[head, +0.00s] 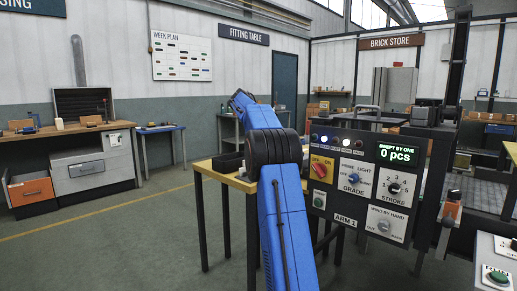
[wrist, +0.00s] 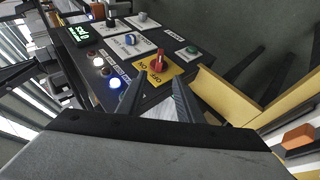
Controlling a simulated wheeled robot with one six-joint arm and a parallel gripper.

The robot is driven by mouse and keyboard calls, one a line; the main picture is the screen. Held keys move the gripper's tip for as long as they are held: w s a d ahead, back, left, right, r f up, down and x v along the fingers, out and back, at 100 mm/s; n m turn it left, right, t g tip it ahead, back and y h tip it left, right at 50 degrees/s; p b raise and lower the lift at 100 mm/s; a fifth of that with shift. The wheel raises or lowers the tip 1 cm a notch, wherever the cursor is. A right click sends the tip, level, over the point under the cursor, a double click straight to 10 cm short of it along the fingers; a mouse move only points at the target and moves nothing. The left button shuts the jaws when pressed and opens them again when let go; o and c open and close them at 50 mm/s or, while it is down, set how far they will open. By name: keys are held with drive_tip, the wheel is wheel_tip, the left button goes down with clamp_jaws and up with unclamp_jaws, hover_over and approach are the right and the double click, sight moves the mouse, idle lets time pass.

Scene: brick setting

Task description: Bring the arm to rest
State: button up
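In the wrist view my gripper (wrist: 157,86) has its two dark fingers apart with nothing between them. They point toward the control panel (wrist: 185,85), close to the red rotary switch (wrist: 158,61) on its yellow ON/OFF plate; I cannot tell whether they touch the panel. In the head view my blue arm reaches up and bends away beside the panel (head: 345,205), and the gripper is hidden. The red switch (head: 320,169) also shows there. The green display (head: 398,155) reads 0 pcs.
The panel carries several knobs, a green button (head: 319,199) and lamps, some lit. A wooden-topped table (head: 207,168) with a black tray (head: 228,161) stands behind my arm. Another panel with a green button (head: 497,277) is at lower right. The floor on the left is clear.

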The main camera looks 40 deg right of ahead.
drive_tip(key=s+a+f+n+t, duration=0.2)
drive_tip(key=s+a+n+t, duration=0.15)
drive_tip(key=a, duration=0.55)
drive_tip(key=s+a+f+n+t+y, duration=0.1)
drive_tip(key=s+a+f+n+t, duration=0.15)
drive_tip(key=s+a, duration=0.45)
drive_tip(key=s+a+f+n+t, duration=0.2)
drive_tip(key=a+n, duration=0.2)
drive_tip(key=a, duration=0.8)
drive_tip(key=s+a+f+n+t+y, duration=0.4)
drive_tip(key=s+a+f+n+t, duration=0.1)
drive_tip(key=s+a+f, duration=1.3)
wheel_tip(320, 180, down, 2)
drive_tip(key=shift+s+a+f+y, duration=0.15)
drive_tip(key=shift+s+a+y, duration=0.25)
drive_tip(key=shift+a, duration=0.25)
